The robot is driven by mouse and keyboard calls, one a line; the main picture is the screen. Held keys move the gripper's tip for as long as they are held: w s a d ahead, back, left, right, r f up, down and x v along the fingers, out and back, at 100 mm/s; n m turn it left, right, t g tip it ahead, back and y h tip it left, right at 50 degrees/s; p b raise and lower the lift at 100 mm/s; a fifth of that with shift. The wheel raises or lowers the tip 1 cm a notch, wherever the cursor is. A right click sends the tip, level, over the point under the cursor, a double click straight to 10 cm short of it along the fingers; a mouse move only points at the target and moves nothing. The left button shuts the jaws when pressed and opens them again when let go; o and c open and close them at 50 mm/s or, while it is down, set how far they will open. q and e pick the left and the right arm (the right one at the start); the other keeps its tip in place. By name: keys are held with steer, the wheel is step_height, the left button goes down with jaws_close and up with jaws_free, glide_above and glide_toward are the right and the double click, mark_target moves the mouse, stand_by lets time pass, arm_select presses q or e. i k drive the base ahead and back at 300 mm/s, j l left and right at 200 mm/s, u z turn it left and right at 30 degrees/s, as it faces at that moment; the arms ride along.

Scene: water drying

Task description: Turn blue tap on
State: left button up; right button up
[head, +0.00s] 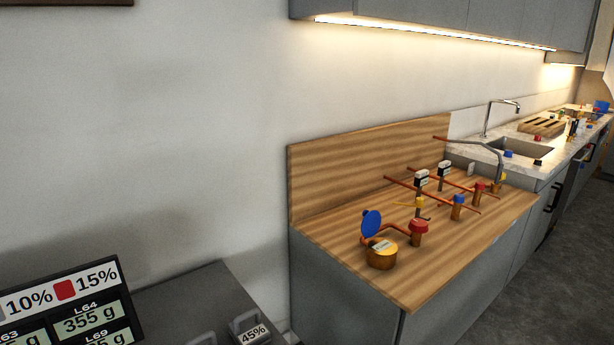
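A large round blue disc (371,222) stands upright near the front left of the wooden counter, beside a copper pipe and behind a brass-coloured round body (381,256) with a pale label. Farther back, a smaller blue cap (459,199) sits on a copper-coloured fitting. Which of these is the blue tap, and whether either is turned on, I cannot tell. A red cap (418,225) on a copper fitting stands between them. Neither of my grippers is in view.
The wooden counter (420,285) carries copper pipes and small labelled meters (421,178); its front strip is clear. A wooden backboard (350,165) rises behind. A sink (520,148) lies beyond. A grey unit (195,290) and a display (95,315) are at lower left. Cabinets (450,22) hang above.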

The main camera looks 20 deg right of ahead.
mark_target(508, 152)
steer(key=i+l, duration=0.1)
steer(key=l, duration=0.6)
steer(key=i+l, duration=0.1)
steer(key=l, duration=0.6)
steer(key=i+l, duration=0.1)
steer(key=l, duration=0.6)
steer(key=i+l, duration=0.1)
steer(key=l, duration=0.6)
steer(key=i+l, duration=0.1)
steer(key=l, duration=0.6)
